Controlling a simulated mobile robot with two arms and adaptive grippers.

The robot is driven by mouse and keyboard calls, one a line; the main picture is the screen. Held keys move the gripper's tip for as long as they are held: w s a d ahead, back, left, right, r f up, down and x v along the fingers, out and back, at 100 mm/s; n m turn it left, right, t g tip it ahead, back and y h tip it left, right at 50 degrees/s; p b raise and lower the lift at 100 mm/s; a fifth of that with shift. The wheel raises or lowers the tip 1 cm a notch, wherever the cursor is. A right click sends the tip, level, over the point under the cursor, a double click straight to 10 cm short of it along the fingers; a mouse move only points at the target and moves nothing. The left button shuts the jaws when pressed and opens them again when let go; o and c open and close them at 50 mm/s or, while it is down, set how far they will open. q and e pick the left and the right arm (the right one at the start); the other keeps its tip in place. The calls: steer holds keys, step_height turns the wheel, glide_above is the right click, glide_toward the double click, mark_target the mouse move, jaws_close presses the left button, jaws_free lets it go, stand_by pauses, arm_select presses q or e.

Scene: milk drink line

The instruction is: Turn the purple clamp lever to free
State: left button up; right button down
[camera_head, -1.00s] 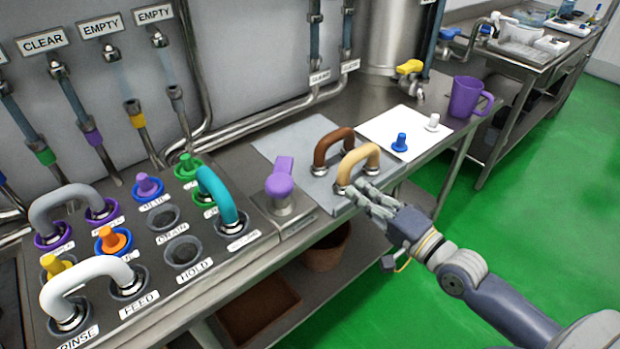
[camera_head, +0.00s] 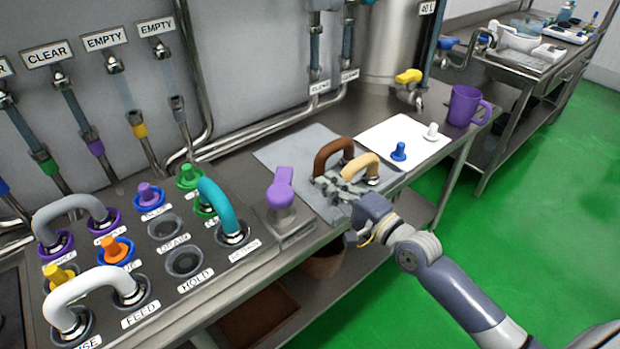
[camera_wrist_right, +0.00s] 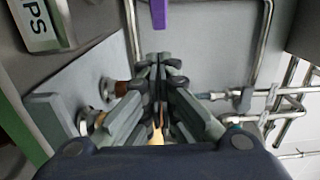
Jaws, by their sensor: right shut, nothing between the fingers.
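The purple clamp lever (camera_head: 281,187) stands on a small metal block on the bench, just right of the panel with the coloured loops and knobs. Its paddle points up and away in the head view. A purple piece (camera_wrist_right: 160,12), probably the lever, shows at the top of the wrist view. My right gripper (camera_head: 330,184) is shut and empty, to the right of the lever and apart from it. It is in front of the brown loop (camera_head: 333,153) and the tan loop (camera_head: 358,166) and partly hides them. My left gripper is out of view.
The grey mat (camera_head: 268,153) lies under the two loops. A white board (camera_head: 385,130) with a blue knob (camera_head: 398,152) and a white knob lies behind on the right. The teal loop (camera_head: 219,205) rises left of the lever. A purple mug (camera_head: 465,106) stands farther right.

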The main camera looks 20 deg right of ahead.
mark_target(282, 187)
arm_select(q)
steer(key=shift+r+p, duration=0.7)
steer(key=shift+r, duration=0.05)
arm_select(e)
steer(key=shift+w+a, duration=0.4)
steer(key=shift+a, duration=0.25)
steer(key=shift+w+a, duration=0.4)
steer(key=shift+a, duration=0.3)
steer(key=shift+w+a, duration=0.4)
steer(key=shift+a, duration=0.25)
steer(key=shift+a, duration=0.1)
